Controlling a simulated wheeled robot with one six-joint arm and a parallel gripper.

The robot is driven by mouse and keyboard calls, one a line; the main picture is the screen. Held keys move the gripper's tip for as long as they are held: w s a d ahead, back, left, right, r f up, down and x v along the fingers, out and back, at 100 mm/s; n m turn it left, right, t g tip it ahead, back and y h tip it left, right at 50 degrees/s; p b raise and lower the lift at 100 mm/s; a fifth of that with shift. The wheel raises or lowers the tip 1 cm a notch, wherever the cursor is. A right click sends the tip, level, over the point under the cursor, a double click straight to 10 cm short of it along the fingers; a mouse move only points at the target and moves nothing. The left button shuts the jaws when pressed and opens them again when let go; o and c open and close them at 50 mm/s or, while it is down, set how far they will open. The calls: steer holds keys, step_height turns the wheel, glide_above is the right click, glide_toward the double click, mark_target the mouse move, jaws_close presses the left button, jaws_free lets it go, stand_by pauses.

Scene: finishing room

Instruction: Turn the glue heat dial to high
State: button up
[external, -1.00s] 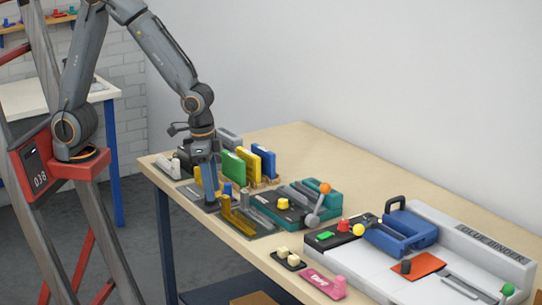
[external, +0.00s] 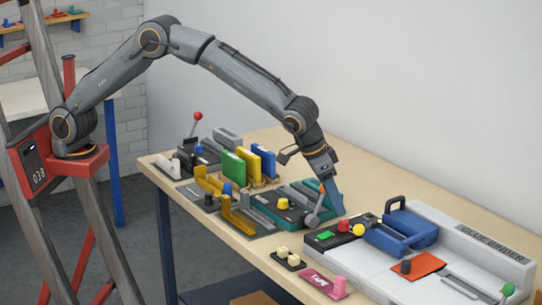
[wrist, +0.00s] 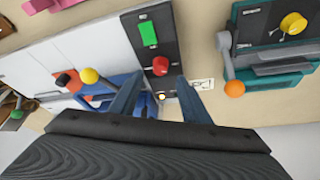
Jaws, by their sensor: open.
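The white glue binder (external: 480,235) lies at the right of the bench. Its black panel (external: 318,245) carries a green button (external: 324,235) and a red knob (external: 344,226). The wrist view shows the panel (wrist: 138,22), the green button (wrist: 148,33) and the red knob (wrist: 160,65). A small lit spot (wrist: 162,96) shows between my fingers. No heat scale is readable, so I cannot tell which part is the dial or its setting. My gripper (external: 336,210) is open, pointing down by the panel's far end; the wrist view shows both fingers (wrist: 160,80) apart with nothing held.
A teal machine (external: 330,200) with a yellow knob (external: 283,204) and a lever stands left of the binder. A yellow ball (external: 359,230) and blue clamp (external: 405,232) stand beside the panel. A black knob (external: 405,266) stands on an orange plate. The back of the bench is clear.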

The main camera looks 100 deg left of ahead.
mark_target(346, 223)
steer(key=shift+p+x, duration=0.7)
steer(key=shift+x, duration=2.15)
steer(key=c, duration=1)
